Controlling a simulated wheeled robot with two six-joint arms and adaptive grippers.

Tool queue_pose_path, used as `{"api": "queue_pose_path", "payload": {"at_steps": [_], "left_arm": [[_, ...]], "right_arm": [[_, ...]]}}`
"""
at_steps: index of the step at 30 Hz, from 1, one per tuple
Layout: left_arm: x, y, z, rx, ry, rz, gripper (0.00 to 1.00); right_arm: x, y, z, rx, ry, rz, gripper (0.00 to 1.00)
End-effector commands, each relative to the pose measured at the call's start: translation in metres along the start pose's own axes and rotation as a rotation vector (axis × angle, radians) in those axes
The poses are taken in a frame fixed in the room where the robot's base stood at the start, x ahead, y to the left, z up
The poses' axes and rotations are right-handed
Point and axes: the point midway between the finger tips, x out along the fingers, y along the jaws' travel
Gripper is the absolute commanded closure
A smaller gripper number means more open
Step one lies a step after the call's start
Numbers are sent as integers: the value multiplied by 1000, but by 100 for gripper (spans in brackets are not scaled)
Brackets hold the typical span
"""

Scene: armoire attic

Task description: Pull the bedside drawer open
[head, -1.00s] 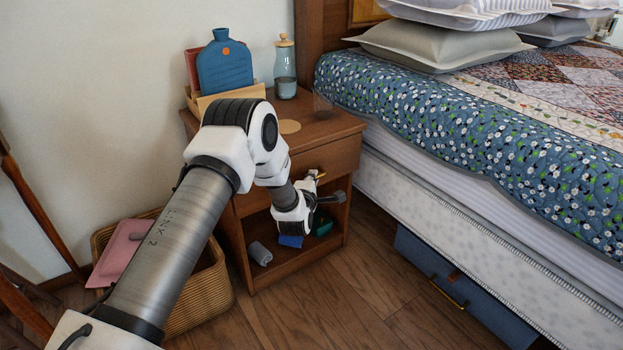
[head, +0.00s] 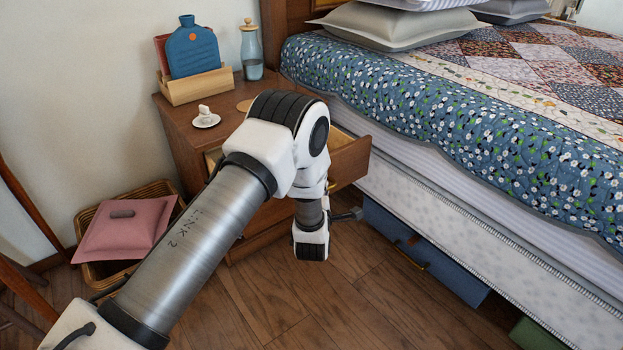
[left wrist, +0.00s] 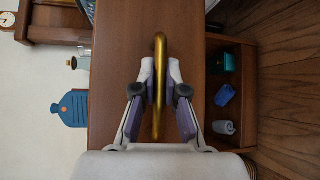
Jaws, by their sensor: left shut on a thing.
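The wooden bedside cabinet (head: 175,128) stands against the wall beside the bed. Its drawer (head: 350,160) is pulled out, and part of its pale interior shows behind my left arm. In the left wrist view the drawer front (left wrist: 118,75) fills the middle, with a brass handle (left wrist: 159,60) across it. My left gripper (left wrist: 160,82) is shut on the handle, one finger on each side. In the head view the gripper is mostly hidden behind my left wrist. My right gripper is not in view.
A blue hot-water bottle (head: 193,50), a glass bottle (head: 251,50) and a small white dish (head: 206,121) are on the cabinet top. A wicker basket (head: 90,272) with a pink cushion (head: 125,230) stands left. The bed (head: 470,130) closes off the right. Floor (head: 330,310) in front is clear.

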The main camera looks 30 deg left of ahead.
Motion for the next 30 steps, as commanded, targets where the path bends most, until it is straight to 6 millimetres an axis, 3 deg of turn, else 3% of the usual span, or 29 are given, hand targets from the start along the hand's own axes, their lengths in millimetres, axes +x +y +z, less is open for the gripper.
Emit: {"api": "queue_pose_path", "payload": {"at_steps": [6,18,21,30], "left_arm": [[-12,-4,13,1,-1,-1,100],[-14,-4,14,0,0,0,100],[-14,-4,14,0,0,0,63],[-15,-4,14,0,0,0,63]], "right_arm": [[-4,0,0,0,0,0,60],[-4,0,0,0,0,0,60],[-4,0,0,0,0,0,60],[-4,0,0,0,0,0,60]]}}
